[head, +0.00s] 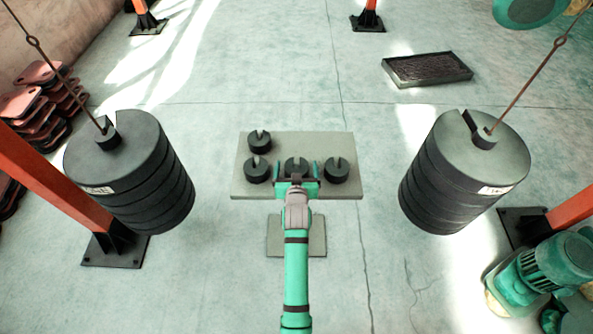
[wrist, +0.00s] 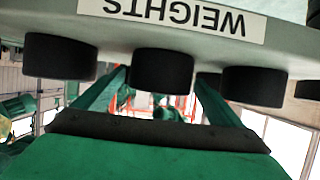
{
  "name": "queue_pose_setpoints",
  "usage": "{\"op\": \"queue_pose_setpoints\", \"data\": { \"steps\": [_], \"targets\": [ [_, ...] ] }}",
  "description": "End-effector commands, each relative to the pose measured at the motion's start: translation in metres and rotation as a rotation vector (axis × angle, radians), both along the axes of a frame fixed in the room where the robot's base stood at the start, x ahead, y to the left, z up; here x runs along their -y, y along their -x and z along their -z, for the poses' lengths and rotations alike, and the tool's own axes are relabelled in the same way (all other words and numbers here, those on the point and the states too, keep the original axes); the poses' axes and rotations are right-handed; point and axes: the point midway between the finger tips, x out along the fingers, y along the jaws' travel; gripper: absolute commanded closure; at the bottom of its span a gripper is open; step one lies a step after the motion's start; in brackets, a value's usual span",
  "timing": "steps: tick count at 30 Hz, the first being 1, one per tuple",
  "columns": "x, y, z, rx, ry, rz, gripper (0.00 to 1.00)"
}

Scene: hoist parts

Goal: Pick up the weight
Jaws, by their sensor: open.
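Several dark slotted weights sit on a grey slab in the head view: one at the back left (head: 259,140), one at the front left (head: 257,171), one in the front middle (head: 295,163) and one at the front right (head: 337,171). My gripper (head: 297,178) is open at the front middle weight and partly covers it. In the wrist view, which is upside down, this weight (wrist: 162,70) shows between the two green fingers of my gripper (wrist: 160,88). I cannot tell how far the fingers reach along its sides. No contact is visible.
The slab (head: 298,142) carries a "WEIGHTS" label (wrist: 172,17). Large stacked hanging weights flank it at left (head: 135,165) and right (head: 465,165). A dark tray (head: 427,69) lies at the back right. Orange posts stand at both sides. The floor behind the slab is clear.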

Motion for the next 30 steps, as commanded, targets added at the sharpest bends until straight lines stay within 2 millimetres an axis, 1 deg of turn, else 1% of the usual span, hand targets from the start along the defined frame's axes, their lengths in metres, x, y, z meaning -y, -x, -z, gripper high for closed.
{"op": "queue_pose_setpoints", "data": {
  "steps": [5,6,8,9,11,12,14,15,16,17,25,30],
  "targets": [
    [0.0,0.0,0.0,0.0,0.0,0.0,0.1],
    [0.0,0.0,0.0,0.001,0.0,0.0,0.15],
    [0.0,0.0,0.0,0.001,0.0,0.0,0.29],
    [0.0,0.0,0.0,0.001,0.0,0.0,0.39],
    [0.0,0.0,0.0,0.001,0.0,0.0,0.53],
    [0.0,0.0,0.0,0.001,0.0,0.0,0.62],
    [0.0,0.0,0.0,0.001,0.0,-0.001,0.77],
    [0.0,0.0,0.0,0.001,0.0,-0.001,0.86],
    [0.0,0.0,0.0,0.001,0.0,-0.001,0.94],
    [-0.001,-0.002,-0.007,0.014,-0.001,-0.001,0.94],
    [-0.001,-0.002,-0.009,0.014,-0.001,-0.001,0.94],
    [0.0,-0.002,-0.021,0.018,-0.001,0.0,0.94]
  ]
}}
